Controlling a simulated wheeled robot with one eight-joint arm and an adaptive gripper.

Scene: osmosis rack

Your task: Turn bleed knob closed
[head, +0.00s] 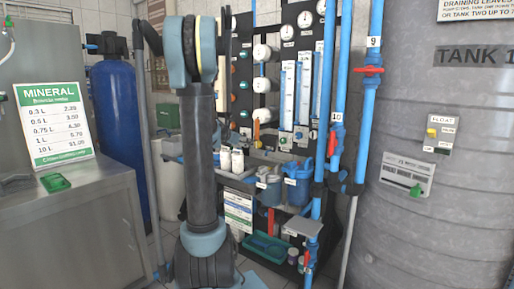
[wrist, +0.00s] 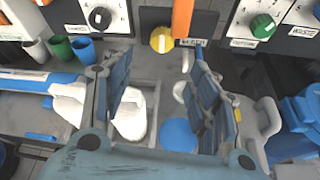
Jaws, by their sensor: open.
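In the head view my arm hides the gripper; the orange bar (head: 256,131) shows on the rack.
A green knob (wrist: 263,25) and a black knob (wrist: 99,18) flank the yellow one. In the head view, blue pipes (head: 366,110) and a large grey tank (head: 440,200) stand right of the rack.

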